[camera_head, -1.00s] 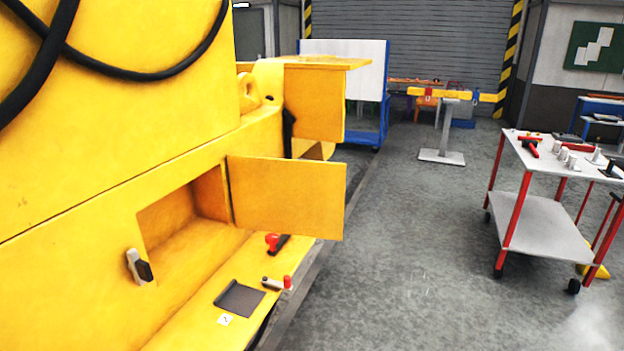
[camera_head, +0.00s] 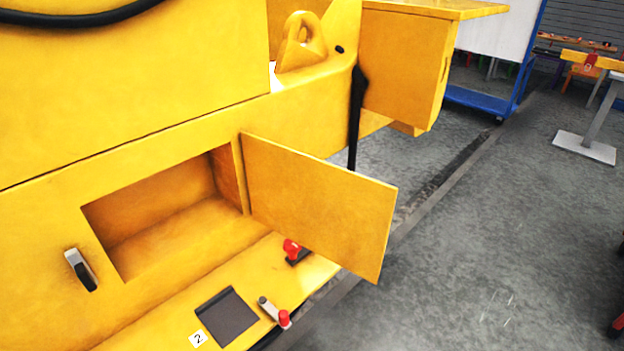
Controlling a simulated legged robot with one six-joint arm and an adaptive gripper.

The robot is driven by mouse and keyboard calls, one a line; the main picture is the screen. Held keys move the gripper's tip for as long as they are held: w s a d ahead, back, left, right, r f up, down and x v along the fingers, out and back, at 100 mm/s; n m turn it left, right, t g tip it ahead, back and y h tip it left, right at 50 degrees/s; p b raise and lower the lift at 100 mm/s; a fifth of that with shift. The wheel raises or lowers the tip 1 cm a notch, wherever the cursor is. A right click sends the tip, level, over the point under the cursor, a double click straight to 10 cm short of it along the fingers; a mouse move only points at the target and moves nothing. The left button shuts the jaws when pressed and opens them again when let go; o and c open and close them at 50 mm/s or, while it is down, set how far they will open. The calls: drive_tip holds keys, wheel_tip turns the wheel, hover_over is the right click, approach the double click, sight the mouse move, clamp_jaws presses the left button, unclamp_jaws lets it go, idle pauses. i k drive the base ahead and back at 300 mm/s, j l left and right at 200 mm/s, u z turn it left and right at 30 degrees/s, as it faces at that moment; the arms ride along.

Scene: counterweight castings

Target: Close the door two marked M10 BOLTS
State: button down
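A yellow door (camera_head: 318,205) stands open, swung outward on the right edge of a rectangular compartment (camera_head: 165,215) in the yellow casting. The compartment's visible inside looks empty. A black and silver latch handle (camera_head: 81,270) is on the casting face left of the opening. I cannot read any M10 BOLTS marking on the door from this side. My gripper is not in this view.
The ledge below holds a dark pad (camera_head: 228,318), a label "2" (camera_head: 198,338), a red-ended grey part (camera_head: 274,312) and a red-topped part (camera_head: 295,252). A larger yellow box (camera_head: 405,65) juts out behind. The grey floor (camera_head: 470,250) at right is open.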

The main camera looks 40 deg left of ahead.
sight(342, 216)
drive_tip(key=i+u, duration=0.25)
drive_tip(key=u, duration=0.15)
drive_tip(key=i+l+u, duration=0.15)
drive_tip(key=u, duration=0.2)
drive_tip(key=i+l+u, duration=0.2)
drive_tip(key=u, duration=0.2)
drive_tip(key=i+l+u, duration=0.45)
drive_tip(key=u, duration=0.3)
drive_tip(key=i+l+u, duration=0.1)
drive_tip(key=u, duration=0.3)
drive_tip(key=i+l+u, duration=0.1)
drive_tip(key=u, duration=0.25)
drive_tip(key=l+u, duration=0.4)
drive_tip(key=i+l+u, duration=0.1)
drive_tip(key=l+u, duration=0.5)
drive_tip(key=u, duration=0.15)
drive_tip(key=l+u, duration=0.4)
drive_tip(key=k+j+u, duration=0.3)
drive_tip(key=k, duration=0.15)
drive_tip(key=l, duration=0.1)
